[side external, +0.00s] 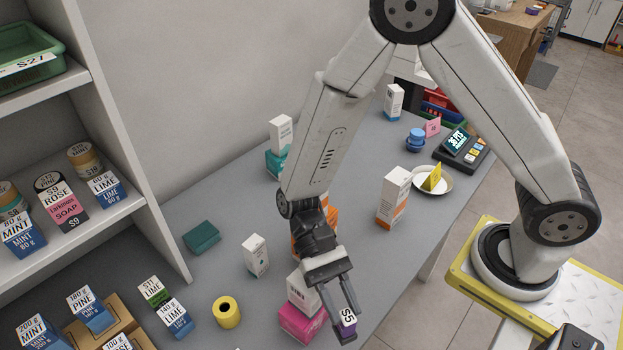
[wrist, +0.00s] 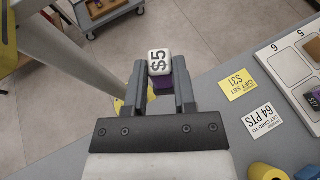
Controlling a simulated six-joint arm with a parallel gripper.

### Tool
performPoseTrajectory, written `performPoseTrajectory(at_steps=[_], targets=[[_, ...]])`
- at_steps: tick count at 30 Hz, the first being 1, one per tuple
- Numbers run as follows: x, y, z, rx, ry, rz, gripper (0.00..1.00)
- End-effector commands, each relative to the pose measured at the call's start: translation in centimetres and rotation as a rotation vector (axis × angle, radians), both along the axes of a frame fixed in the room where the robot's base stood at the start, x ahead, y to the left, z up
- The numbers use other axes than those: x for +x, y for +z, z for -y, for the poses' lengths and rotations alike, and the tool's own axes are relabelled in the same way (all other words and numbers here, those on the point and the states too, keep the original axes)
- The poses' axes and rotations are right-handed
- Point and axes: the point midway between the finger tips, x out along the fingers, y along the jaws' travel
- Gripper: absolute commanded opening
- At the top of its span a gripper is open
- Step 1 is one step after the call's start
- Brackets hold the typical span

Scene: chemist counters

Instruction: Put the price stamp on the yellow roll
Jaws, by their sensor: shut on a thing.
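The price stamp (side external: 347,317) is a small block, white with "$5" on it and purple at one end. My gripper (side external: 350,328) is shut on it, and the wrist view shows the stamp (wrist: 159,62) between the two fingertips of my gripper (wrist: 160,78). It is held in the air near the front of the counter. The yellow roll (side external: 227,312) stands upright on the grey counter with a dark hole in its top, left of my gripper and apart from it. The roll also shows in part at the bottom edge of the wrist view (wrist: 266,172).
A white box (side external: 303,292) and a magenta box (side external: 302,322) stand between the roll and my gripper. A white carton (side external: 255,255) and a teal box (side external: 202,237) stand behind the roll. Lime and mint boxes (side external: 174,318) are at its left. A shelf (side external: 130,200) rises at left.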

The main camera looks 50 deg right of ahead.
Motion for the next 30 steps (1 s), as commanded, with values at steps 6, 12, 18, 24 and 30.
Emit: performPoseTrajectory(at_steps=[6,12,18,24,30], targets=[[1.5,0.2,-2.3,0.001,-0.181,0.001,0.00],[3.2,0.4,-4.2,0.002,-0.352,0.000,0.00],[5.2,0.6,-5.8,0.002,-0.534,0.000,0.00],[7.7,0.9,-7.2,0.001,-0.727,0.000,0.00],[10.4,1.1,-8.1,0.001,-0.924,0.000,0.00]])
